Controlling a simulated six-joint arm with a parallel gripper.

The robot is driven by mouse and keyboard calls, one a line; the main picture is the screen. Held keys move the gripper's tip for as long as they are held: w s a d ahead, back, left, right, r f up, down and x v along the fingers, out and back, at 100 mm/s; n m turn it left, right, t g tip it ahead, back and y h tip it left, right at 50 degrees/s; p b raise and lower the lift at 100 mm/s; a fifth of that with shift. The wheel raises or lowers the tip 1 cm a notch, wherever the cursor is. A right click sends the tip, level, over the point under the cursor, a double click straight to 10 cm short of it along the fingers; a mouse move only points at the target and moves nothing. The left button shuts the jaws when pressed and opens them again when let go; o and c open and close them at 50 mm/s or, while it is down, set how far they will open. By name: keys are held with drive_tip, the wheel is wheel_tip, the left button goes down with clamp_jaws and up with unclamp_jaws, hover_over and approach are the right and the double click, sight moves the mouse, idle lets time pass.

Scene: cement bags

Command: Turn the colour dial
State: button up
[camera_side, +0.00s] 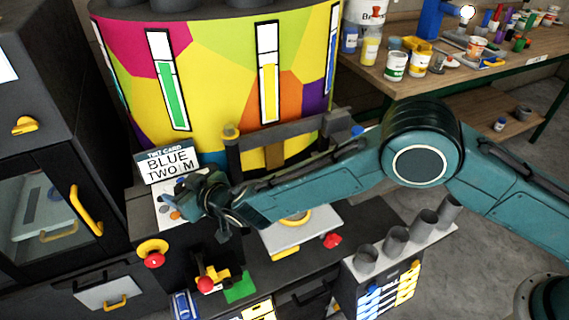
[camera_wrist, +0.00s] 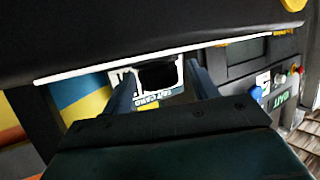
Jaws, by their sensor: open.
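A tint card (camera_side: 167,165) reading "BLUE TWO" stands upright behind my gripper (camera_side: 210,203) in the side view. A pale panel (camera_side: 165,222) with small coloured spots lies below the card, partly hidden by my gripper. I cannot tell for sure which part is the colour dial. In the wrist view my gripper (camera_wrist: 158,78) has its two fingers apart with nothing held between them. The card shows between them, with a dark patch over it. A blue knob (camera_wrist: 256,93) sits to the right on a dark panel, apart from the fingers.
A large multicoloured drum (camera_side: 215,75) with level gauges stands behind. Dark cabinets with yellow handles (camera_side: 85,208) are at left. A red button (camera_side: 154,260) and a yellow-and-red device (camera_side: 210,278) are in front. Grey cups (camera_side: 396,240) stand at right.

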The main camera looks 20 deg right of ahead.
drive_tip(key=shift+w+f, duration=0.1)
drive_tip(key=shift+w, duration=0.05)
drive_tip(key=shift+c, duration=0.5)
drive_tip(key=c, duration=0.9)
